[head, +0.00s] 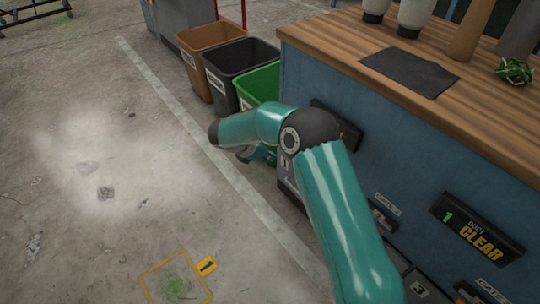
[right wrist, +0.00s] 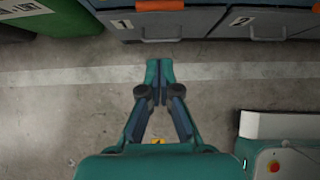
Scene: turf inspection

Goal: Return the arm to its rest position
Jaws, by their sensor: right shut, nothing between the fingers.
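My right arm (head: 345,220) comes in from the bottom right in the head view and bends at a dark elbow joint, with its forearm reaching left. My right gripper (head: 258,154) is partly hidden behind the forearm, low beside the bins. In the right wrist view the right gripper (right wrist: 159,82) has its two teal fingertips together with nothing between them. It is over the concrete floor and the white floor line, in front of the numbered drawers. My left arm and gripper are not in view.
A blue cabinet (head: 312,88) with a wooden top (head: 330,38) stands close on the right. Brown (head: 209,50), black (head: 238,60) and green (head: 258,84) bins stand beyond the arm. Drawers 1 (right wrist: 160,27) and 2 (right wrist: 262,27) face the gripper. The floor at left is open.

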